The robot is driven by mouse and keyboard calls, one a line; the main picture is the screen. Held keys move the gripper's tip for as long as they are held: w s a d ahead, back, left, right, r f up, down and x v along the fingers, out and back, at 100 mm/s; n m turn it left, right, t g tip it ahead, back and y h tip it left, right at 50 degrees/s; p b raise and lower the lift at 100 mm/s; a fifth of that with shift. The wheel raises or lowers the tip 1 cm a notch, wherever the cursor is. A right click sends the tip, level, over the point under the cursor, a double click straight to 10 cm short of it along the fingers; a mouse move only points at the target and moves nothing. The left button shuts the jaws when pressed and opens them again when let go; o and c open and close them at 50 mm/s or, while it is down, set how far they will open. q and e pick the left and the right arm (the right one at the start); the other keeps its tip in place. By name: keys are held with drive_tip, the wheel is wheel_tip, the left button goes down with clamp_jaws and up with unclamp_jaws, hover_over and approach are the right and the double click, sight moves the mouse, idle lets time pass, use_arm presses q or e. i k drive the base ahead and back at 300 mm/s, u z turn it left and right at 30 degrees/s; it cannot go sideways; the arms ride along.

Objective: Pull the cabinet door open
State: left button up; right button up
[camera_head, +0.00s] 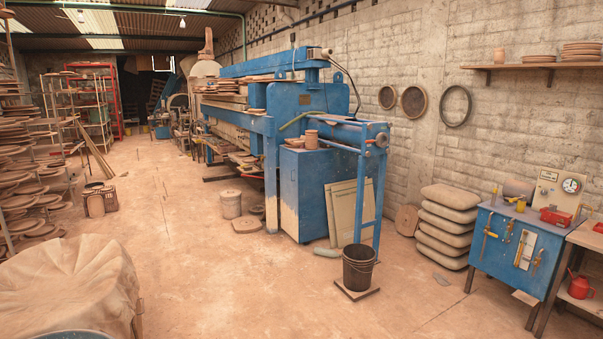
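A blue cabinet (305,196) stands on the floor near the middle of the view, under the end of the large blue filter press (300,97). Its sides look closed; I cannot make out a door edge or handle at this size. A pale framed panel (343,212) stands upright against its right side; I cannot tell whether it leans there or is fixed. Brown pots (311,140) sit on the cabinet's top. Neither of my grippers is in view.
A dark bucket (358,268) stands on a board before the cabinet. Stacked sacks (447,226) and a blue tool bench (515,249) are at right. A cloth-covered mound (70,285) fills the lower left. The floor (225,290) between is mostly open.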

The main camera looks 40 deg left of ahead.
sight(288, 160)
drive_tip(key=i, duration=2)
drive_tip(key=u, duration=1.75)
drive_tip(key=i, duration=6.25)
drive_tip(key=z, duration=1.2)
